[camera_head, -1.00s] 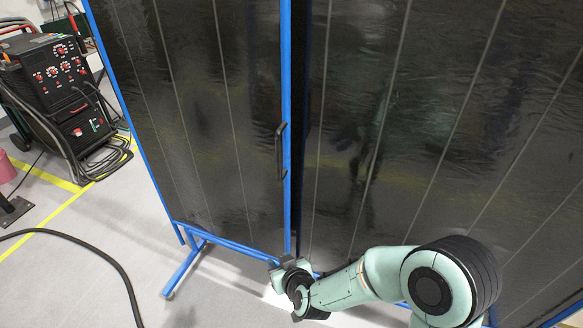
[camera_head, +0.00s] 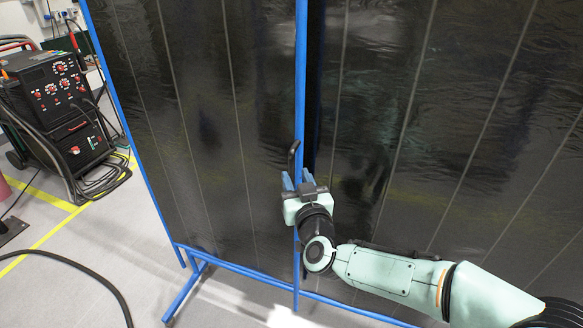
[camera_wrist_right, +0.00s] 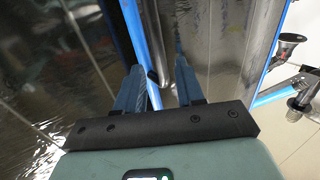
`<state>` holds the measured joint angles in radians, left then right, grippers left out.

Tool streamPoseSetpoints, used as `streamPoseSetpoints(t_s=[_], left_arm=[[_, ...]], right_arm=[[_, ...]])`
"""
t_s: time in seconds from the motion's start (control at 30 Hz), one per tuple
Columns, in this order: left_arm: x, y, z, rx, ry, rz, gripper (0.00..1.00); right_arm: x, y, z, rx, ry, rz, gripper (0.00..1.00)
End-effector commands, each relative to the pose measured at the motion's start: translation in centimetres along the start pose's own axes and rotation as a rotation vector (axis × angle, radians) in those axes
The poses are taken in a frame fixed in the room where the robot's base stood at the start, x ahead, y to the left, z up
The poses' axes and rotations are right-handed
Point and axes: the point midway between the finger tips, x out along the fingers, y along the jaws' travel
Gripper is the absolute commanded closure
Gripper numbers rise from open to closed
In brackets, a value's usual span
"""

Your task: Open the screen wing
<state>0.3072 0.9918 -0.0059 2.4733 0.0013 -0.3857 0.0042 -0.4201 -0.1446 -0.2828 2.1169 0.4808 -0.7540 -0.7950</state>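The screen wing (camera_head: 195,110) is a dark glossy panel in a blue frame, on the left in the head view. Its black handle (camera_head: 293,156) is on the blue upright at the wing's right edge, and its lower part is hidden by my gripper. My right gripper (camera_head: 297,180) is at the handle, fingers pointing to the panel. In the right wrist view its two blue-grey fingers (camera_wrist_right: 160,78) are apart, with the dark handle (camera_wrist_right: 155,70) seen between them; I cannot tell whether they touch it. My left gripper is not in view.
Another dark panel (camera_head: 430,110) stands right of the wing, with a narrow dark gap between. A blue foot (camera_head: 185,290) supports the wing. A black welding machine (camera_head: 58,110) stands at the far left, and a black cable (camera_head: 75,262) lies on the grey floor.

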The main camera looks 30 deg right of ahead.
Motion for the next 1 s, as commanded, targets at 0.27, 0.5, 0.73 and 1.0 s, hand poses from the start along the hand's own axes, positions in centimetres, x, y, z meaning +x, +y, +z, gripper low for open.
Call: streamPoseSetpoints(t_s=[0.27,0.5,0.73,1.0], left_arm=[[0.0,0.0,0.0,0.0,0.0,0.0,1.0],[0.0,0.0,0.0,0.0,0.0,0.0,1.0],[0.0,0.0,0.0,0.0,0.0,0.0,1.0],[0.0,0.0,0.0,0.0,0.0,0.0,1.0]], right_arm=[[4.2,-0.1,0.0,-0.001,-0.001,-0.001,0.62],[5.1,0.0,0.0,0.0,-0.001,-0.001,0.62],[5.1,0.0,0.0,0.001,-0.001,-0.001,0.79],[5.0,-0.1,0.0,0.001,-0.001,-0.001,1.0]])
